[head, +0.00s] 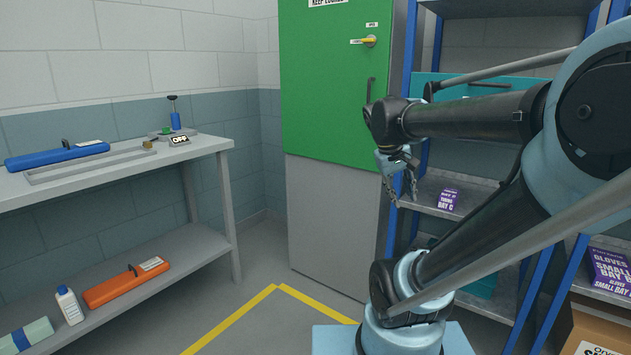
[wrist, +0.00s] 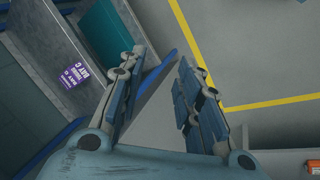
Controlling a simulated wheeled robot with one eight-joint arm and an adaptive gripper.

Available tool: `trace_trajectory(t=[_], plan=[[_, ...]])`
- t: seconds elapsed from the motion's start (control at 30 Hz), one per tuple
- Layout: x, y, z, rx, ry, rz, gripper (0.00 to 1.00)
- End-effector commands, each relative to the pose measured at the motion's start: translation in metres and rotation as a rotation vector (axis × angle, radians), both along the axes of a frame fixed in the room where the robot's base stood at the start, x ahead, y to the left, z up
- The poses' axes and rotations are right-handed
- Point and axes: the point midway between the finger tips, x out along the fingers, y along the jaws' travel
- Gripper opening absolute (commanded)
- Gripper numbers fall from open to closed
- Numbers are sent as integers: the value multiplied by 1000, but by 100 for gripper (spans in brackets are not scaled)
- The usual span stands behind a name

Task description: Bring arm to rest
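My gripper (head: 402,187) hangs from the end of my arm in the head view, pointing down in front of the green and grey cabinet (head: 335,95) and beside the blue-framed shelf rack.
A grey bench (head: 110,165) at left holds a blue case (head: 58,156) and an OFF sign (head: 180,140). An orange case (head: 125,284) and white bottle (head: 69,305) are on its lower shelf. Purple boxes (head: 448,200) sit on the rack. Yellow-lined floor (head: 285,325) looks clear.

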Motion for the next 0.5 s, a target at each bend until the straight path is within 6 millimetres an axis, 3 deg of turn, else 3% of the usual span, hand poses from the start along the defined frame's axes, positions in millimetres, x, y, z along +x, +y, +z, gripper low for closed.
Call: trace_trajectory(t=[0.1,0.3,0.5], plan=[[-36,10,-43,102,2,-33,32],[-82,33,-105,261,-3,-79,32],[-105,49,-140,354,-10,-107,32]])
